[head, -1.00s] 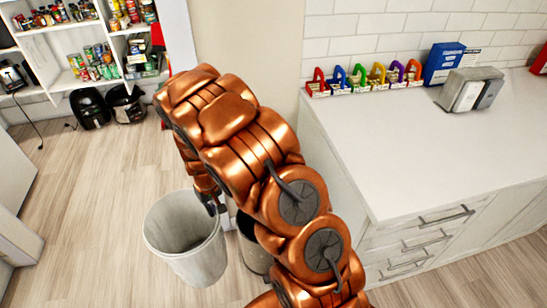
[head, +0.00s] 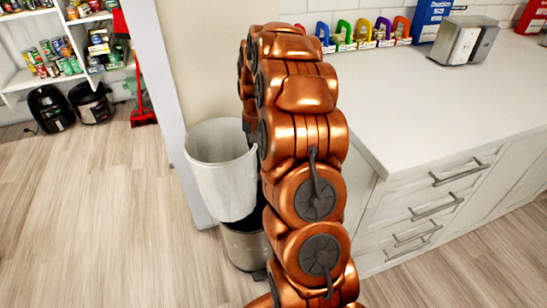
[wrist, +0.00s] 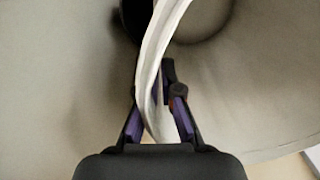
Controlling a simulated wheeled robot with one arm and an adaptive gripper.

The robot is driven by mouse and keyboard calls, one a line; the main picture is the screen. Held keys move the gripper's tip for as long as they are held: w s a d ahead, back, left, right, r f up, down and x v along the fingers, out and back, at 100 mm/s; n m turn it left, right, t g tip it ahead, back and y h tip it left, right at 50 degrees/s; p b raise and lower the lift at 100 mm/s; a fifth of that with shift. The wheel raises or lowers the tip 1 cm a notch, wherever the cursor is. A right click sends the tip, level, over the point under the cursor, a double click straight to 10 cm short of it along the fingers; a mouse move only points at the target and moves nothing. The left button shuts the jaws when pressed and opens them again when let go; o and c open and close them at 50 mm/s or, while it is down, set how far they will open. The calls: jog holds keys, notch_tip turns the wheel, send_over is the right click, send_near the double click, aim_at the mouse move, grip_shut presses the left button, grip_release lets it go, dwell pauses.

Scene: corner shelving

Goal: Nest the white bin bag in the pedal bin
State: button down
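The white bin bag (head: 222,182) is an open, bucket-shaped liner, held upright with its mouth up. In the head view it hangs above the metal pedal bin (head: 243,248), and its lower end overlaps the bin's dark opening. I cannot tell whether its bottom is inside. My arm hides the right side of both. In the wrist view my gripper (wrist: 160,108) has its purple fingers on either side of the bag's pale rim (wrist: 155,65), shut on it. A dark round shape near the top of that view is unclear.
A white counter (head: 440,110) with drawers stands to the right, close to my arm. A wall end (head: 178,110) is just behind the bag. The wooden floor (head: 100,220) at left is clear.

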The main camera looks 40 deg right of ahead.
jog(key=s+d+m+b, duration=0.1)
jog(key=s+d, duration=0.2)
jog(key=d, duration=0.2)
jog(key=shift+d+f+m+b, duration=0.3)
jog(key=shift+d, duration=0.1)
jog(key=shift+a+f, duration=0.1)
notch_tip(320, 180, down, 37)
jog(key=b, duration=0.5)
jog(key=shift+f+b, duration=0.15)
jog(key=shift+b, duration=0.15)
dwell(4.4)
